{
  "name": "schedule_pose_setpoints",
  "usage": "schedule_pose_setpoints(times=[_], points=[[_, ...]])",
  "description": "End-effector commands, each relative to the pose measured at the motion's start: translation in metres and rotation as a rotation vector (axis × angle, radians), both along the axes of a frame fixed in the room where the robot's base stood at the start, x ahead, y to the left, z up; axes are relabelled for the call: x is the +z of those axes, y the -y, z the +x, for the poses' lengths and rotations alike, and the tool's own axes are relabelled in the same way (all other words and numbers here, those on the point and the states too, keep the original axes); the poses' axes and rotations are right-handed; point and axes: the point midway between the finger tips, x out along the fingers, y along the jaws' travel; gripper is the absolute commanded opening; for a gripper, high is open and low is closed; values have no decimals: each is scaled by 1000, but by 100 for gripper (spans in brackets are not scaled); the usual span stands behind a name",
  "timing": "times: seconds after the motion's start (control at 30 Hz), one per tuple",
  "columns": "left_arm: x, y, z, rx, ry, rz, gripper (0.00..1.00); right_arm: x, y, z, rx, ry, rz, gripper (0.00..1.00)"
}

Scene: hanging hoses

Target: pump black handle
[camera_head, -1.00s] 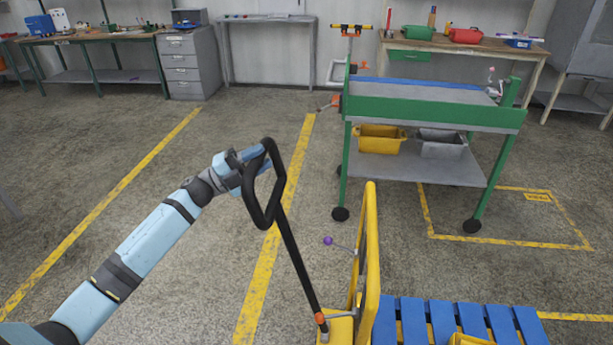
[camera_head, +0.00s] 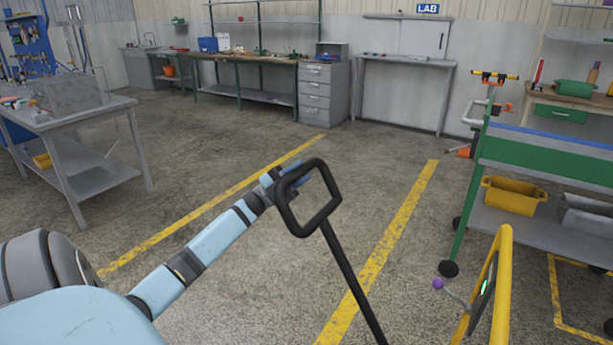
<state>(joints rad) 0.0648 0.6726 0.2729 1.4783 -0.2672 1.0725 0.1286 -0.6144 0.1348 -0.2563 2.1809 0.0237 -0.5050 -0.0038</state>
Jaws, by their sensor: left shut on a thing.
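The black handle (camera_head: 347,268) is a long rod with a closed loop grip at its top. It stands tilted in the middle of the view, its lower end cut off by the bottom edge. My left gripper (camera_head: 292,181) is at the left side of the loop and is shut on it; its fingers are partly hidden behind the loop. My blue left arm reaches in from the lower left. My right gripper is out of view.
A yellow frame (camera_head: 502,285) with a purple knob (camera_head: 438,284) stands right of the handle. A green cart (camera_head: 545,160) holding a yellow bin (camera_head: 513,196) is at the right. A grey table (camera_head: 75,125) is at the left. The floor between is clear.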

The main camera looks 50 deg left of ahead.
Motion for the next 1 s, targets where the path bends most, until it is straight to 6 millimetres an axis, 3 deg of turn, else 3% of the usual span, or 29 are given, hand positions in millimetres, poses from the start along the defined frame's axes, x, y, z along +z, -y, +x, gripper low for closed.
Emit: schedule_pose_setpoints(times=[0.27,0.3,0.4,0.77,1.0], points=[[1,-1,0,2,-1,-1,0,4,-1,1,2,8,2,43],[1,-1,0,2,-1,-1,34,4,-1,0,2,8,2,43],[1,-1,0,2,-1,-1,55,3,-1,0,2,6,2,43],[-4,-3,-3,1,-2,0,55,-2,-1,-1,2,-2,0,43],[-31,-28,-27,3,-5,0,55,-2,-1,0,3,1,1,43]])
